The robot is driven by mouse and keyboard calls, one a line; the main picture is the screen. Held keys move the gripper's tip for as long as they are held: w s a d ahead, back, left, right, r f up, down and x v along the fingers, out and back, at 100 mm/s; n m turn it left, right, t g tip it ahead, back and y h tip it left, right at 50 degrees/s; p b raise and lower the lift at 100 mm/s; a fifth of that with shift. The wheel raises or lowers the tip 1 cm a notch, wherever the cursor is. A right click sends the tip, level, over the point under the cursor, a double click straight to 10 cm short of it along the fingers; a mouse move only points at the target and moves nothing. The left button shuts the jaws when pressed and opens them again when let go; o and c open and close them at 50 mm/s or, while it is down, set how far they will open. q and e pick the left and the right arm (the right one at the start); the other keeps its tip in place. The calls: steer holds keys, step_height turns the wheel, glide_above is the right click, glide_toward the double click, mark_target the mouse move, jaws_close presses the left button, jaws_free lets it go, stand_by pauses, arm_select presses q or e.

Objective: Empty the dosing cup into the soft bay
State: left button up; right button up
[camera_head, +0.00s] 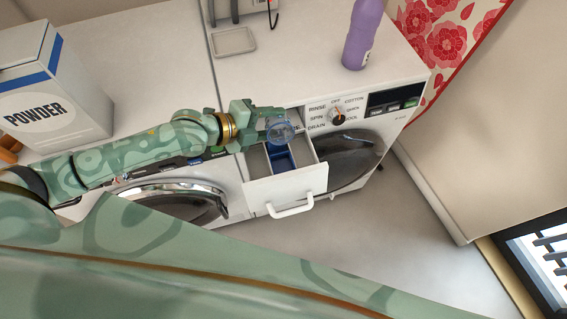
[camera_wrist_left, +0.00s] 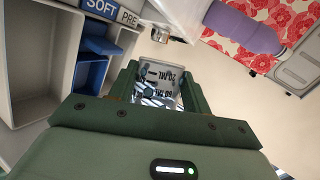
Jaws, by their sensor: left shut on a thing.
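The clear, bluish dosing cup (camera_head: 280,131) is gripped by my left gripper (camera_head: 270,121), over the open detergent drawer (camera_head: 288,188). In the left wrist view the cup (camera_wrist_left: 158,84) sits between the two green fingers and shows "20 ML" and "60 ML" markings upside down. I cannot tell its exact tilt or how much is in it. The drawer's blue insert (camera_head: 281,159) lies just below the cup; in the left wrist view the blue part (camera_wrist_left: 97,46) is beside the "SOFT" label (camera_wrist_left: 101,7), with "PRE" next to it. My right gripper is not in view.
The drawer is pulled out of the right washing machine (camera_head: 345,120), beside its dial and round door. A purple bottle (camera_head: 361,35) and a small tray (camera_head: 234,41) stand on top. A powder box (camera_head: 50,90) is at left. Floor in front is clear.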

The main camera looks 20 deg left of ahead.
arm_select(q)
steer(key=shift+s+f, duration=0.1)
steer(key=shift+f, duration=0.05)
steer(key=shift+f+b, duration=0.1)
steer(key=shift+b, duration=0.2)
steer(key=shift+w+a+f+n+g+h+b, duration=0.1)
steer(key=shift+w+f+n+g+h+b, duration=0.25)
steer(key=shift+n+g+b, duration=0.5)
steer(key=n+g+b, duration=0.1)
steer(key=b, duration=0.2)
steer(key=r+n+g+h+b, duration=0.1)
steer(key=b, duration=0.2)
steer(key=w+r+n+g+b, duration=0.1)
steer(key=b, duration=0.2)
steer(key=shift+w+a, duration=0.1)
steer(key=shift+a, duration=0.2)
steer(key=shift+w+a+r+n+h+b, duration=0.1)
steer(key=shift+w+r+n+h+b, duration=0.15)
steer(key=shift+w+h+b, duration=0.1)
step_height(320, 180, up, 9)
steer(key=w+a+n+g+h+p, duration=0.1)
steer(key=w+n+g+h+p, duration=0.1)
steer(key=n+g, duration=0.1)
steer(key=shift+w+a, duration=0.35)
steer(key=shift+w, duration=0.05)
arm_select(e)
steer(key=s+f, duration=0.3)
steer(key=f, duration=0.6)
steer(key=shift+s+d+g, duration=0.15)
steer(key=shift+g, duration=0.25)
